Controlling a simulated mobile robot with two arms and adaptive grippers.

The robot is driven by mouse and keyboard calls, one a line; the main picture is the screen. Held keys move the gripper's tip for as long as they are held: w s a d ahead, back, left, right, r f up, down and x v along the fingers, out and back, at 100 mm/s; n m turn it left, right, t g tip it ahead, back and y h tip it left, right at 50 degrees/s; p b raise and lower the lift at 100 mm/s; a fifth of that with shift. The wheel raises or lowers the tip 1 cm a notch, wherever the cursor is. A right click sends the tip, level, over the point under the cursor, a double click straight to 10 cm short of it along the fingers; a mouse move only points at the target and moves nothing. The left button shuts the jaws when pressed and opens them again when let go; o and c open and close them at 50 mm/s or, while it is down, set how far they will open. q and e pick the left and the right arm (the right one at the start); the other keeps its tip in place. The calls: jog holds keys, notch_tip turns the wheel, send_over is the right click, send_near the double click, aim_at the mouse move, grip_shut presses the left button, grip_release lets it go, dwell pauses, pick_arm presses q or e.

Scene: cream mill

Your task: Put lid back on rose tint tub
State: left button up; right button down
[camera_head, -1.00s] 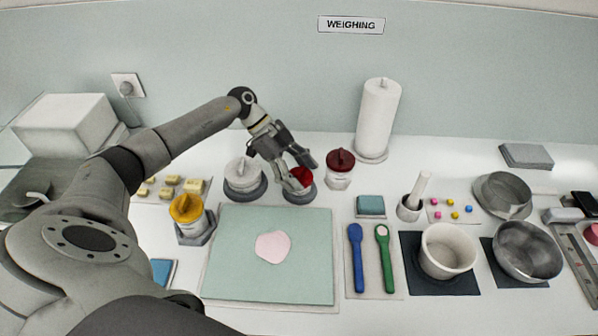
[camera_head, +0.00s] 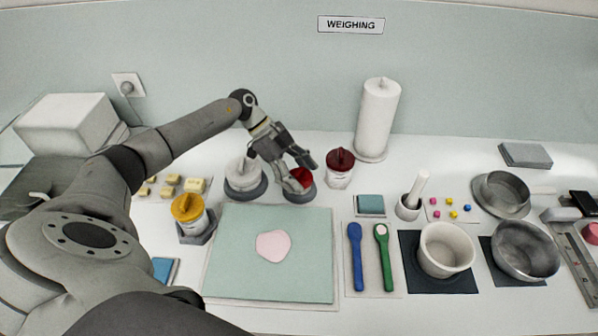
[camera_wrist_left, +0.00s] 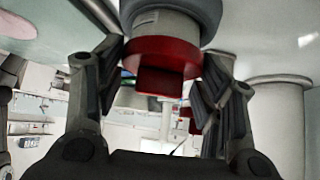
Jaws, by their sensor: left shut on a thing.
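The red lid (camera_head: 302,176) is at my left gripper (camera_head: 302,173), over a tub that stands in a round dark grey holder (camera_head: 300,196) behind the green mat. In the left wrist view the red lid (camera_wrist_left: 160,60) sits between the two fingers of my left gripper (camera_wrist_left: 163,85), its block-shaped knob pointing toward the camera. The lid lies against the pale tub (camera_wrist_left: 165,22), and it looks level on it. My left gripper is shut on the lid. Its fingers hide most of the tub in the head view. My right gripper is not in view.
A dark red lidded tub (camera_head: 339,167) stands close on the right and a white lidded tub (camera_head: 242,175) close on the left. A yellow-lidded tub (camera_head: 189,215) is nearer. The green mat (camera_head: 300,280) holds a pink patch (camera_head: 273,246). A paper roll (camera_head: 378,120) stands behind.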

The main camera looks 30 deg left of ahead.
pick_arm(q)
jog(key=o, duration=0.9)
jog(key=shift+c, duration=0.2)
jog(key=shift+o, duration=1.3)
notch_tip(320, 180, up, 5)
jog(key=p, duration=0.4)
jog(key=shift+f+p, duration=0.2)
jog(key=shift+p, duration=0.15)
jog(key=shift+c, duration=0.3)
